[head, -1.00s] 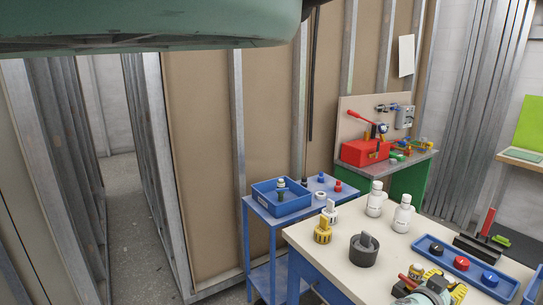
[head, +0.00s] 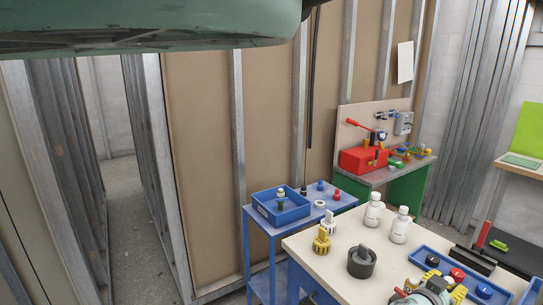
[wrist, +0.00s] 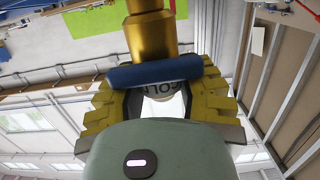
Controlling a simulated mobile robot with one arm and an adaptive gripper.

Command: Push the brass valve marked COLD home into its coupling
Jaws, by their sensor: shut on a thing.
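In the wrist view my gripper (wrist: 156,103) has its yellow ridged fingers closed around the brass valve (wrist: 150,36). A dark blue bar (wrist: 154,74) crosses in front of the fingers at the foot of the brass body. In the head view my gripper (head: 446,284) is at the bottom right, over the cream table; the valve is hard to make out there. I cannot identify the coupling in either view.
The cream table (head: 322,261) holds two white bottles (head: 374,210), a dark grey round fitting (head: 361,262) and a blue tray (head: 420,255) with knobs. A blue cart (head: 262,222) stands to the left. A workbench (head: 390,173) with a red box (head: 362,160) stands behind.

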